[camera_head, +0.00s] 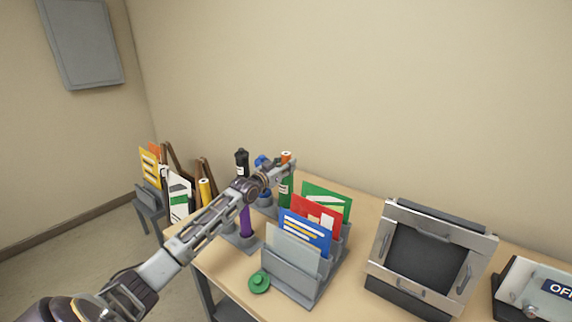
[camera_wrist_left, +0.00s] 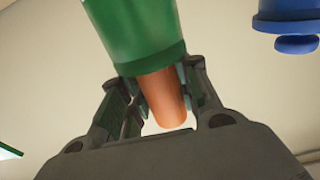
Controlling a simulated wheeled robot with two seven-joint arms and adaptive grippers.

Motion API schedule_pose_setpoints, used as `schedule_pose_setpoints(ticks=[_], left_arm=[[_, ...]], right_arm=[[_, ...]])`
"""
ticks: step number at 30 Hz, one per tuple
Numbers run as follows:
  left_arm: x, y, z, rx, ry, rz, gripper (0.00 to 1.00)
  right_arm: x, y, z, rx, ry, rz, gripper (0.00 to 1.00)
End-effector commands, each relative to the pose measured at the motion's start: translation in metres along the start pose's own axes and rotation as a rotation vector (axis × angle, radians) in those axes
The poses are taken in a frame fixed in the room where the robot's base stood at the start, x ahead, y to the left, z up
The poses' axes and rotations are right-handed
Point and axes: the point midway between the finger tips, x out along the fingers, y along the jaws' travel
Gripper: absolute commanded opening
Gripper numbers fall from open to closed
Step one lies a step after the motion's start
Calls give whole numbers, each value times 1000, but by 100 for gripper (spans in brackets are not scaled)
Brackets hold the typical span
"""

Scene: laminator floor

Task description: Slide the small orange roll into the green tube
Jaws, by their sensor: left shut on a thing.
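The small orange roll (camera_head: 286,156) stands upright at the top of the green tube (camera_head: 286,192). My left gripper (camera_head: 284,166) is shut on the roll, just above the tube. In the left wrist view the roll (camera_wrist_left: 164,98) sits between the finger pads of my gripper (camera_wrist_left: 160,92). Its far end meets the mouth of the green tube (camera_wrist_left: 138,35) and is hidden there. The roll looks in line with the tube, but how deep it goes in cannot be told. My right gripper is not in view.
A green cap (camera_head: 259,283) lies on the table near a grey file rack (camera_head: 290,276) with coloured folders. A purple tube (camera_head: 246,222) and a black tube (camera_head: 242,157) stand close to my left arm. A laminator-like machine (camera_head: 428,258) stands on the right.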

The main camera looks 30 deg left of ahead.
Motion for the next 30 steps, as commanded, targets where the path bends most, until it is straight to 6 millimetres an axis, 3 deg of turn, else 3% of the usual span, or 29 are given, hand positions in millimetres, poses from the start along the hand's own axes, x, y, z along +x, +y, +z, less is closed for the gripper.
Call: schedule_pose_setpoints(ticks=[17,18,23,30], left_arm=[[0,0,8,0,-4,0,0],[0,0,9,-1,-4,0,37],[0,0,10,-1,-6,0,57],[0,0,11,-1,-8,0,57]], right_arm=[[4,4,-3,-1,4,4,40],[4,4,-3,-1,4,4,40],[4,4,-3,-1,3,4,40],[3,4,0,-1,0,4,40]])
